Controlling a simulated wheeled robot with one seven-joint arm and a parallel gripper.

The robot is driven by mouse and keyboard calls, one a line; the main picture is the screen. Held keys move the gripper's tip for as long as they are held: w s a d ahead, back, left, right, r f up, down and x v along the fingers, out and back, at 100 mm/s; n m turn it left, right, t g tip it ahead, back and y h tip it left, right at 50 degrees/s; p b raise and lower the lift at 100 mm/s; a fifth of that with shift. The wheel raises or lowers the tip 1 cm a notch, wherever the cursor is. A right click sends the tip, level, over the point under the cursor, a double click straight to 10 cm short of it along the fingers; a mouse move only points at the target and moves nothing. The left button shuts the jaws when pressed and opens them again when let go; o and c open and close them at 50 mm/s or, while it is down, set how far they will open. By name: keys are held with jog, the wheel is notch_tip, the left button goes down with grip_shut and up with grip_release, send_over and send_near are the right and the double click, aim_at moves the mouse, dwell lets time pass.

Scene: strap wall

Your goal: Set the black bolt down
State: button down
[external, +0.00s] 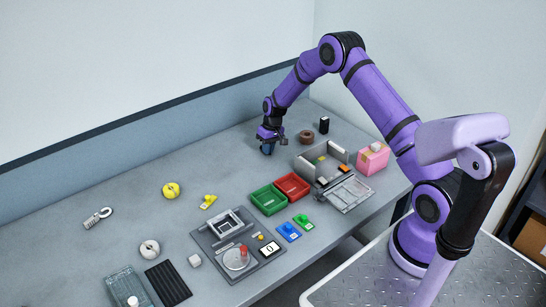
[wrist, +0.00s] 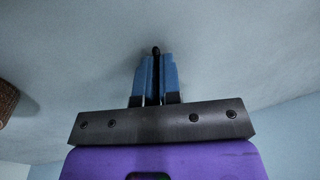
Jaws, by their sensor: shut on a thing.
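My gripper (external: 267,149) is low over the far part of the grey table (external: 135,215), left of a brown ring in the external view. In the wrist view my gripper (wrist: 156,80) has its two blue fingers close together around a thin black thing. This is the black bolt (wrist: 156,50), whose rounded dark end shows just past the fingertips. Most of the bolt is hidden between the fingers. In the external view I cannot make out the bolt. I cannot tell whether it touches the table.
The brown ring (external: 306,137) and a black block (external: 324,125) stand right of my gripper. A green bin (external: 268,201), a red bin (external: 291,186) and a grey open box (external: 303,168) are nearer the front.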

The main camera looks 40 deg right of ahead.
jog(key=c, duration=1.3)
grip_release()
jog(key=shift+f, duration=0.1)
jog(key=s+r+t, duration=0.1)
jog(key=s+r, duration=0.2)
jog(key=r, duration=1.1)
jog(key=s+r, duration=0.4)
jog(key=r, duration=0.9)
jog(key=s+r+t+h, duration=0.1)
jog(key=s+r, duration=1.1)
jog(key=s+r+t, duration=0.1)
jog(key=s+r, duration=0.1)
jog(key=s, duration=1.3)
jog(key=s+a+r+t+h, duration=0.1)
jog(key=s+r+t, duration=0.1)
jog(key=s, duration=1.4)
jog(key=shift+r, duration=0.45)
